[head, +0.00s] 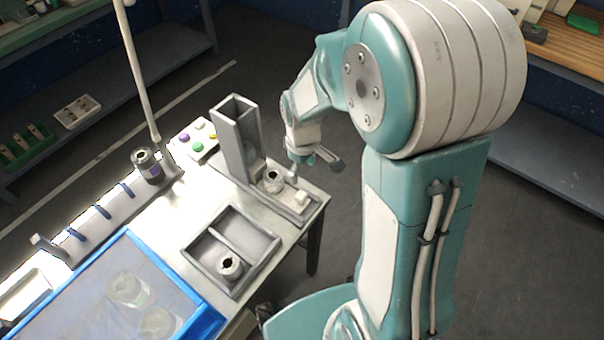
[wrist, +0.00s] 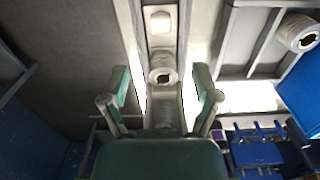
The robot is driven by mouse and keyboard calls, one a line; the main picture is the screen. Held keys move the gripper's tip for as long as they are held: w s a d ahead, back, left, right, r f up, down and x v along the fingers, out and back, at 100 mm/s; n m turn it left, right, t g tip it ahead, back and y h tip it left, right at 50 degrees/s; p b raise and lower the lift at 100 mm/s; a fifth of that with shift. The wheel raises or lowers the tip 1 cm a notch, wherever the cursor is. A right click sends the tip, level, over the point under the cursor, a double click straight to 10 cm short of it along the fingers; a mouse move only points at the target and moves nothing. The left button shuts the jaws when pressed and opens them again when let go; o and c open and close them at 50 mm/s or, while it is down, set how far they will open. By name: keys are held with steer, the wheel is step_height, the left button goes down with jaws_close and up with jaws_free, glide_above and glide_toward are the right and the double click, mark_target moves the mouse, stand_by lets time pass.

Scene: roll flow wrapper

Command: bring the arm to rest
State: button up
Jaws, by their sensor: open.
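My arm rises on the right of the head view and bends over towards the table. My gripper (head: 315,162) hangs beside the right end of the table. In the wrist view my gripper (wrist: 160,102) has its two fingers spread wide apart with nothing between them. The roll also shows in the wrist view (wrist: 162,76), beyond the fingertips.
A tall grey chute (head: 236,135) stands beside the fixture. A divided tray (head: 256,236) holds another roll (head: 230,267). A blue-framed clear cover (head: 125,270), a dark roll (head: 149,166) and a button panel (head: 196,138) are further left. The floor right of the table is clear.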

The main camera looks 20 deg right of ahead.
stand_by(0.4)
steer(key=s+r+m+t, duration=0.5)
steer(key=s+r+m, duration=0.2)
steer(key=s+r, duration=0.8)
step_height(320, 180, up, 5)
steer(key=shift+d+f+t, duration=0.15)
steer(key=shift+d+t, duration=0.15)
steer(key=shift+d, duration=0.05)
